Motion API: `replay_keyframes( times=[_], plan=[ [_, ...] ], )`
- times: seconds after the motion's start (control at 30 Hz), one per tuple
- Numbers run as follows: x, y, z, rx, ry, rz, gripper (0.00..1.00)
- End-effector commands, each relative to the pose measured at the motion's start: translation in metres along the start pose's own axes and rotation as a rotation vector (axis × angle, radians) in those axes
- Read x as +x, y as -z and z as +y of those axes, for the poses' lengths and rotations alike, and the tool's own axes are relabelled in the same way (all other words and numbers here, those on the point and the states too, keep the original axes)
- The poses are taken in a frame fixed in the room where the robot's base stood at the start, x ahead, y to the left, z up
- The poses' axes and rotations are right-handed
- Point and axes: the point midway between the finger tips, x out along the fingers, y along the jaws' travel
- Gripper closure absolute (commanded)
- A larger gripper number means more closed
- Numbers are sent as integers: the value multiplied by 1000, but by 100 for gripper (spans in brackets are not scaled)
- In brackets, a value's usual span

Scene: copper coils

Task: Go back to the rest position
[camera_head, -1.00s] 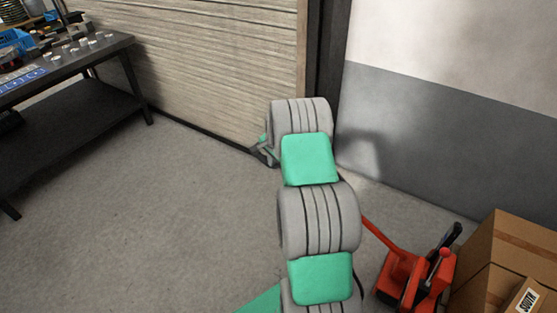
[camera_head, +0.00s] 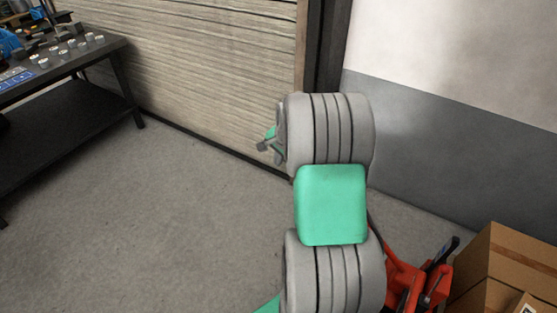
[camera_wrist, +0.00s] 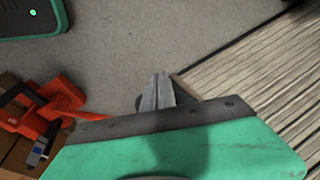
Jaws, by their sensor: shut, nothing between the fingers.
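My gripper (camera_wrist: 158,86) shows in the wrist view with its two grey fingers together and nothing between them, over bare grey floor. In the head view my gripper (camera_head: 263,146) shows only in small part, left of my raised grey and green arm, in front of the slatted shutter. The arm's wrist joint hides the rest of it.
A dark workbench (camera_head: 75,58) with small metal parts stands at the left. A slatted shutter (camera_head: 215,60) runs along the back. A red pallet jack (camera_head: 405,285) and cardboard boxes (camera_head: 495,262) stand at the lower right. The floor (camera_head: 150,220) between is clear.

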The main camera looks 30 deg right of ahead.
Motion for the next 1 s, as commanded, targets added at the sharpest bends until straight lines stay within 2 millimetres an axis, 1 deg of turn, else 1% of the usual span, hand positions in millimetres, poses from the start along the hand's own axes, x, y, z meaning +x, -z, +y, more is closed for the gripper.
replay_keyframes(
  times=[0.47, 0.57, 0.6, 0.63, 0.67, 0.7, 0.77, 0.8, 0.87, 0.9, 0.97, 1.0],
  plan=[
    [-2, -1, -1, -9, -2, -1, 100],
    [-2, -3, 2, -144, -14, -12, 100],
    [-2, -6, 7, -226, -31, -27, 100],
    [-2, -9, 13, -295, -49, -42, 100],
    [3, -19, 28, -362, -82, -78, 100],
    [8, -34, 50, -433, -123, -130, 100],
    [11, -55, 78, -516, -172, -200, 100],
    [10, -69, 97, -566, -199, -247, 100],
    [-1, -88, 122, -640, -232, -307, 100],
    [-13, -102, 137, -691, -249, -342, 100],
    [-36, -124, 150, -775, -262, -378, 100],
    [-52, -139, 155, -831, -267, -390, 100]
  ],
)
